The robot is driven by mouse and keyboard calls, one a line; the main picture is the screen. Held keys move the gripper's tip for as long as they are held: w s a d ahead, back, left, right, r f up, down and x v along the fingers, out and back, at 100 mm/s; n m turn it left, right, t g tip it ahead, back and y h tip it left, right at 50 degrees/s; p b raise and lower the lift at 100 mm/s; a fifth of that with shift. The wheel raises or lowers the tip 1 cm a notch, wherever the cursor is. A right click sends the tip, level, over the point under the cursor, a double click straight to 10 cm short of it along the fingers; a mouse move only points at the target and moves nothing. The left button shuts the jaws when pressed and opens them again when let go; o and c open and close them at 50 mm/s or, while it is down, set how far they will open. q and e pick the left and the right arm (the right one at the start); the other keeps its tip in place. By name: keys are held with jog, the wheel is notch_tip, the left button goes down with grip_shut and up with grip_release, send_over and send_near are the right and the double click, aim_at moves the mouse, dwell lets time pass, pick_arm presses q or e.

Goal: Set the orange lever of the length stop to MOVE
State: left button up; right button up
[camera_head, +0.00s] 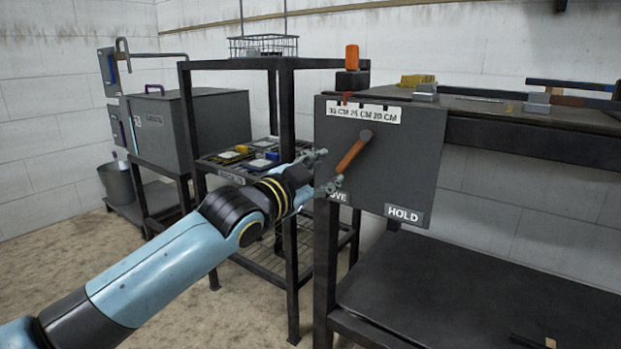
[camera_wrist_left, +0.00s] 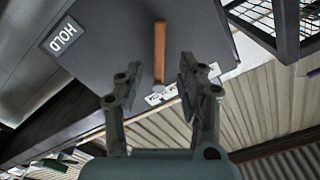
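The orange lever (camera_head: 352,154) is on a dark grey panel (camera_head: 400,165) and slants down and left from its pivot, toward the MOVE label (camera_head: 342,198). My gripper partly hides that label. The HOLD label (camera_head: 403,214) is at the panel's lower right. My left gripper (camera_head: 328,170) is open at the lever's lower end. In the left wrist view, the lever (camera_wrist_left: 159,45) shows between and beyond the parted fingertips (camera_wrist_left: 158,75); I cannot tell whether either finger touches it. The HOLD label (camera_wrist_left: 62,35) is upside down there. My right gripper is not in view.
A white length scale (camera_head: 363,111) is at the panel's top, below an orange-topped block (camera_head: 352,58). A dark bench (camera_head: 530,115) extends right. A rack with a tray (camera_head: 240,160) stands left of the panel, close to my left arm.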

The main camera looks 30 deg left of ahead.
pick_arm(q)
jog(key=s, duration=0.5)
dwell(0.4)
jog(key=s+f+n+g+y, duration=0.1)
jog(key=s+f+n+g, duration=0.35)
jog(key=s+f, duration=1.05)
jog(key=s+f+n+g+y, duration=0.1)
jog(key=s+f+g, duration=0.8)
jog(key=f, duration=0.9)
jog(key=s+f+n+g+p, duration=0.1)
jog(key=s+f+p, duration=0.3)
jog(key=s+p, duration=0.4)
jog(key=s+f+g+p, duration=0.3)
jog(key=s+p, duration=0.5)
jog(key=s, duration=1.4)
jog(key=shift+d+f+n, duration=0.35)
jog(key=shift+d+f, duration=0.05)
jog(key=shift+f, duration=0.2)
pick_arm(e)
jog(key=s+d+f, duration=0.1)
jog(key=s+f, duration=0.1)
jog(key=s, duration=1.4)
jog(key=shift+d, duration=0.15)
pick_arm(q)
jog(key=shift+o, duration=0.2)
